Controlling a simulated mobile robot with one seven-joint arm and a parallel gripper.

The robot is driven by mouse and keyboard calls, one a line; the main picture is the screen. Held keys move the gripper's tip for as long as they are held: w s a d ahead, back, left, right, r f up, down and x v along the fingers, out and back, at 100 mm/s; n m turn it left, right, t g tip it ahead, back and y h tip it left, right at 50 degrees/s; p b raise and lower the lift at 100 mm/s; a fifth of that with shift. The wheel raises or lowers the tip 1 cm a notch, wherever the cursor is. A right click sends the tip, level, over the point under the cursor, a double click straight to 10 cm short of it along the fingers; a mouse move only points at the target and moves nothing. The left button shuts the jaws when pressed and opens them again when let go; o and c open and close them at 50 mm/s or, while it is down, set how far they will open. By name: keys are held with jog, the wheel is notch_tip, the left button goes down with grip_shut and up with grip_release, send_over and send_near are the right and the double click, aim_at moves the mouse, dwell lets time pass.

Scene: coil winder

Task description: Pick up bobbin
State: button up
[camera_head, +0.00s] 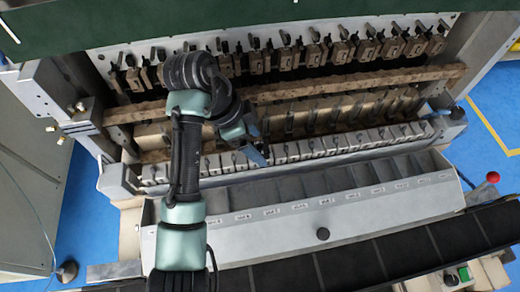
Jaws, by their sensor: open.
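My arm reaches up from the bottom of the view and bends over the coil winder. My gripper (258,153) is at the lower row of pale blocks (308,147), left of the row's middle. Its slim grey-blue fingers point down and to the right, small in the picture. The gap between them is hard to make out, and I see nothing held. I cannot single out a bobbin with certainty; small dark parts stand along the lower row. My arm hides part of the machine's left side. Whether the fingers touch anything there is unclear.
A brown bar (350,82) crosses the winder below an upper row of brown blocks (340,48). A sloped grey panel with labelled sections (330,215) lies in front, with a black segmented strip (370,262) nearer. A red knob (492,177) stands at right.

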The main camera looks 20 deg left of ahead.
jog(key=shift+x, duration=1)
grip_shut()
jog(key=shift+r, duration=0.5)
jog(key=v, duration=0.3)
jog(key=s+a, duration=0.3)
jog(key=a, duration=0.1)
jog(key=s+a, duration=0.3)
jog(key=a, duration=0.2)
jog(key=s+a, duration=0.3)
jog(key=a, duration=0.2)
jog(key=shift+s+f, duration=0.1)
jog(key=shift+s, duration=0.1)
